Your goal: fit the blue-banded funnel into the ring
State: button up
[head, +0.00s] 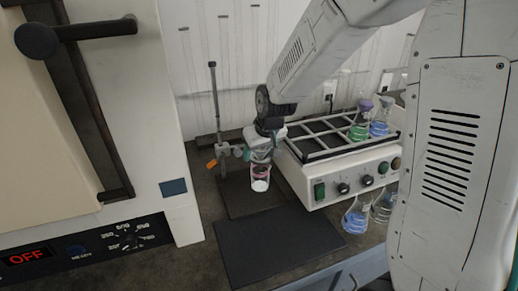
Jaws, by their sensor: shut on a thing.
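My gripper (262,149) points down beside the ring stand (214,105), whose dark rod stands upright to its left. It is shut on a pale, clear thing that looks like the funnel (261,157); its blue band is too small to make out. A clamp with an orange knob (212,164) and a grey fitting is on the rod. The ring itself is mostly hidden by my gripper and the funnel. Just below is a pink-rimmed vessel with white in it (260,184), over the stand's dark base. I cannot tell whether the funnel touches the ring.
A white shaker box (330,186) with a black rack on top stands close at right. It bears flasks with green (359,130) and blue liquid. More flasks (356,221) stand at its front right. A dark mat (278,246) lies clear in front. A large oven (150,130) fills the left.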

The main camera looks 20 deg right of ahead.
jog(key=shift+f, duration=0.45)
dwell(0.5)
jog(key=o, duration=1.1)
jog(key=shift+r, duration=3)
jog(key=shift+s, duration=0.1)
